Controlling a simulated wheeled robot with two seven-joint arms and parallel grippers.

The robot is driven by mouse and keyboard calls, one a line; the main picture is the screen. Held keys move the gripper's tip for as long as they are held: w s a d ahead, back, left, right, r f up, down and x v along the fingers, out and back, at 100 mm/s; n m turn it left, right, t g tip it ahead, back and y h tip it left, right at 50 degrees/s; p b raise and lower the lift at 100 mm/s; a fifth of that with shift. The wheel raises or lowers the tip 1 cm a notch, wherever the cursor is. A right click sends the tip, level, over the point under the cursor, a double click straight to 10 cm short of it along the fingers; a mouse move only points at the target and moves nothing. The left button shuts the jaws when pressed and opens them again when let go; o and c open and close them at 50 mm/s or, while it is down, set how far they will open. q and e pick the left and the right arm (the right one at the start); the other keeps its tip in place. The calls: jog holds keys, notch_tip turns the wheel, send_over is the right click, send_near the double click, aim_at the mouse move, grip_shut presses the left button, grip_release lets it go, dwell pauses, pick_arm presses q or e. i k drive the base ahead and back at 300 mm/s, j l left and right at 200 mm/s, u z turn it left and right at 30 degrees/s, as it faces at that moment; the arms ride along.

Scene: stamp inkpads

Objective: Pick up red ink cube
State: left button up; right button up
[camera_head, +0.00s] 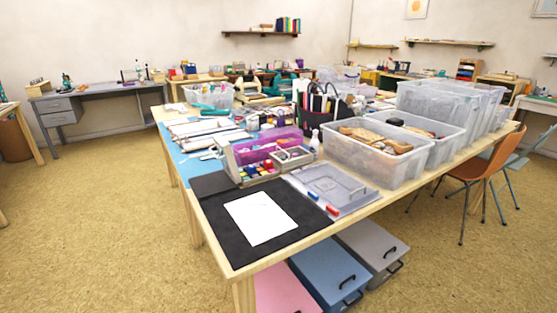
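Several small coloured ink cubes (254,171), red, blue and yellow among them, sit in the front compartment of a grey organizer (230,166) on the big table. They are too small to tell each one clearly. I cannot tell whether these are ink cubes. Neither of my grippers is in view.
A white sheet (261,218) lies on a black mat (217,208) at the table's near corner. Large clear bins (362,164) stand on the right. Coloured drawer boxes (325,268) are under the table, an orange chair (482,170) at its right. The floor at left is open.

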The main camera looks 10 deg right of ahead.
aim_at(268, 165)
jog(key=i+j+z, duration=0.6)
jog(key=j, duration=0.35)
jog(key=i+j+z, duration=0.2)
jog(key=j, duration=0.2)
jog(key=i+j+z, duration=0.2)
jog(key=j, duration=0.2)
